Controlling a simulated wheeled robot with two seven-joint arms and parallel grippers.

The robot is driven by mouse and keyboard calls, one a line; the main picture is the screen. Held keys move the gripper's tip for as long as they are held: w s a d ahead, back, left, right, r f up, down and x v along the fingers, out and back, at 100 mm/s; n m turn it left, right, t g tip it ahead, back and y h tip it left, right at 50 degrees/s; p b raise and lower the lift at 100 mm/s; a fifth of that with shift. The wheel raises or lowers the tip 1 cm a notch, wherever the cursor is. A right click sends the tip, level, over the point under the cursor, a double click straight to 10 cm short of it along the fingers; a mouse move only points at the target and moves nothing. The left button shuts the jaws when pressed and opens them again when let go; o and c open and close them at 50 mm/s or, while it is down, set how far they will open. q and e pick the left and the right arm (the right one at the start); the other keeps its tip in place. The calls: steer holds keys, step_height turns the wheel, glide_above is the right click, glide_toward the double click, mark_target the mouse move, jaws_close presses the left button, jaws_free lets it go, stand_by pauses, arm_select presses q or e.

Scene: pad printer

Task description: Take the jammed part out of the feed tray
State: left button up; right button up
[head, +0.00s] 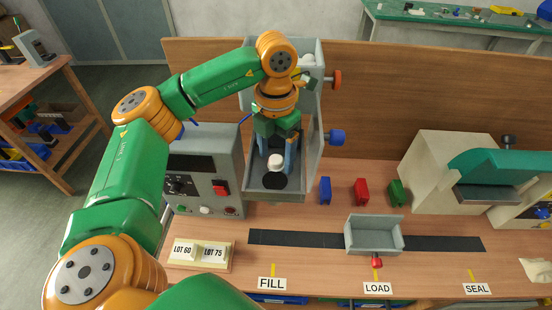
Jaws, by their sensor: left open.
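The feed tray (259,190) is a grey open tray under a tall grey hopper (315,115), left of centre in the head view. A white rounded part (276,160) shows low in it, above a dark round opening (274,181). My left gripper (277,156) reaches down into the tray from above, with its fingers open around the white part. I cannot tell whether the fingers touch it. My wrist hides much of the hopper's middle. My right gripper is not in view.
A grey control box (208,165) stands close left of the tray. Blue (325,190), red (361,190) and green (396,192) pieces stand to the right. A grey bin (374,240) sits on a dark strip. Orange (337,79) and blue (337,137) knobs stick out from the hopper.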

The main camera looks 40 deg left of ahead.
arm_select(q)
steer(key=shift+s+d+r, duration=0.1)
steer(key=shift+d, duration=0.05)
steer(key=c, duration=1.1)
jaws_close()
